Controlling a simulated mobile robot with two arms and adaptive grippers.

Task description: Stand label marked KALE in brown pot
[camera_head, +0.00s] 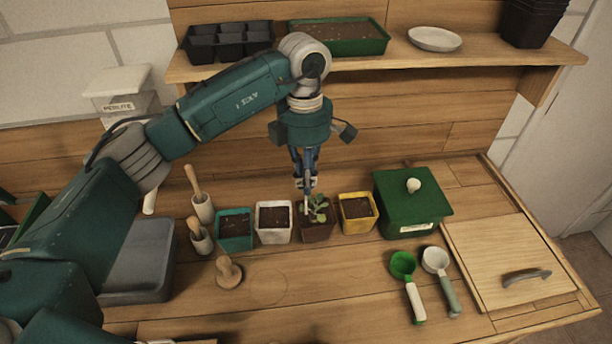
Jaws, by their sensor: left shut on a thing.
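My left gripper (306,184) points down above the brown pot. It is shut on a small pale label (306,206), whose writing I cannot read. The brown pot (317,235) stands on the bench in a row of pots and holds a green seedling (318,211). The label's lower end is at the seedling's left side, over the pot. I cannot tell whether it touches the soil. My right gripper is not in view.
A white pot (274,237) and a teal pot (235,243) stand left of the brown pot, a yellow pot (359,226) right of it. A green lidded box (410,212) stands farther right. Two scoops (412,300) lie in front.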

